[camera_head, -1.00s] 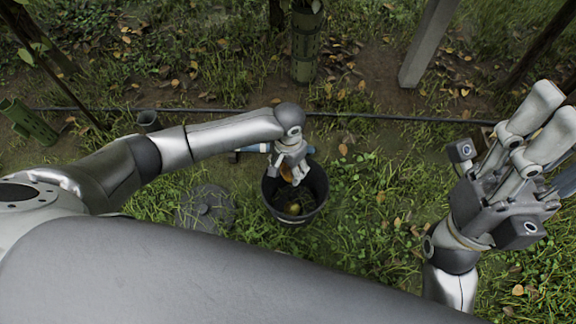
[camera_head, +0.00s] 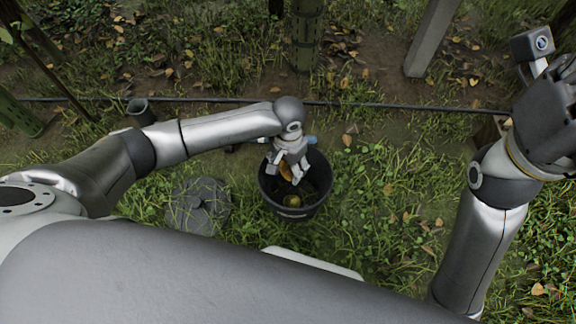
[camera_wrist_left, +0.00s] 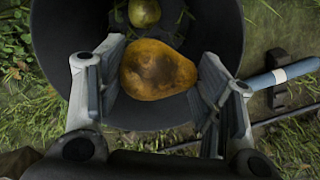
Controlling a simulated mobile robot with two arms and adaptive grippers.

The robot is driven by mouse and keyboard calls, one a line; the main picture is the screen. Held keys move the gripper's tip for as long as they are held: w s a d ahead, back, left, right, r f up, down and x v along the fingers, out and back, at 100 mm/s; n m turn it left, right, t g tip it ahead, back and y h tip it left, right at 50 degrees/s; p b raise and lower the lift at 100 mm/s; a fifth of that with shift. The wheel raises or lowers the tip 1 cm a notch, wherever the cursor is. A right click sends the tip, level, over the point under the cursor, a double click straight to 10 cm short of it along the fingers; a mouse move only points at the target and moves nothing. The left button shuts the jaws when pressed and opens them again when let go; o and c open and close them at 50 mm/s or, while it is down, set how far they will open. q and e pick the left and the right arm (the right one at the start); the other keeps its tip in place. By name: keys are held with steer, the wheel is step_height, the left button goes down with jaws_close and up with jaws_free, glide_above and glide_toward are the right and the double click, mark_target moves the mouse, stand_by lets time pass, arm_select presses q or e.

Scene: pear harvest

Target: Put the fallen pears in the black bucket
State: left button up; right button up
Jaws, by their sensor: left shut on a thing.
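The black bucket (camera_head: 293,213) stands on the grass near the middle of the head view. My left gripper (camera_head: 289,170) is over its opening. It is shut on a brown-orange pear (camera_wrist_left: 157,70), which shows large between the two fingers in the left wrist view, above the bucket's inside (camera_wrist_left: 60,40). A yellow-green pear (camera_head: 292,201) lies in the bottom of the bucket; it also shows at the top of the left wrist view (camera_wrist_left: 144,12). My right gripper (camera_head: 548,85) is at the right edge, partly cut off, and its fingertips are not clear.
A round grey disc (camera_head: 199,205) lies on the grass left of the bucket. A blue handle (camera_wrist_left: 283,74) lies close to the bucket. A dark hose (camera_head: 400,108) crosses behind it. Posts (camera_head: 432,38) stand farther back. Grass to the right is open.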

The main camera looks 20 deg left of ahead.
arm_select(q)
steer(key=shift+f, duration=0.15)
steer(key=o, duration=1.1)
steer(key=shift+o, duration=0.2)
step_height(320, 180, up, 12)
